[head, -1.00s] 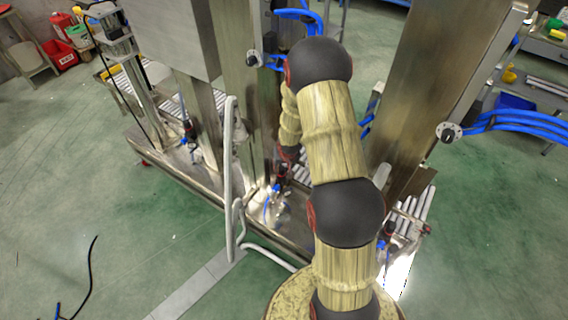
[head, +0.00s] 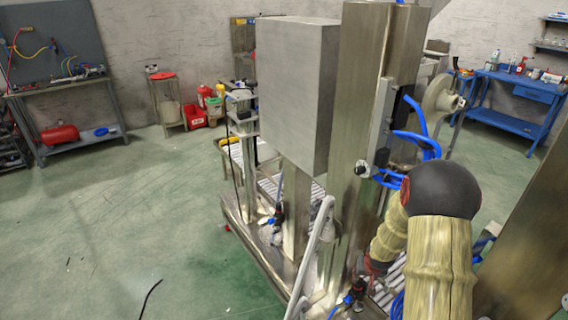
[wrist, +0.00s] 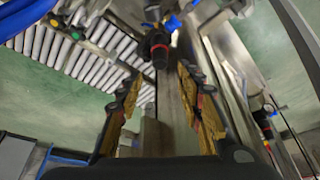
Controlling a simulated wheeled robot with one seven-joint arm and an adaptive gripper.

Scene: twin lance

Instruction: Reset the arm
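My arm (head: 440,240), black at the joint with wood-like yellowish links, reaches in from the lower right of the head view. It bends at the black joint and runs down behind, beside the steel machine. My gripper (wrist: 160,105) shows in the wrist view with its two fingers apart and nothing between them. A steel rail and a black fitting with a red ring (wrist: 159,48) show beyond the fingers; I cannot tell how close they are. I cannot make out the fingers in the head view.
The machine's steel column (head: 358,130) and grey cabinet (head: 296,90) stand close left of my arm. Blue hoses (head: 415,140) hang near its joint. A roller conveyor (wrist: 85,55) shows in the wrist view. Open green floor (head: 140,220) lies left; a blue workbench (head: 510,90) stands back right.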

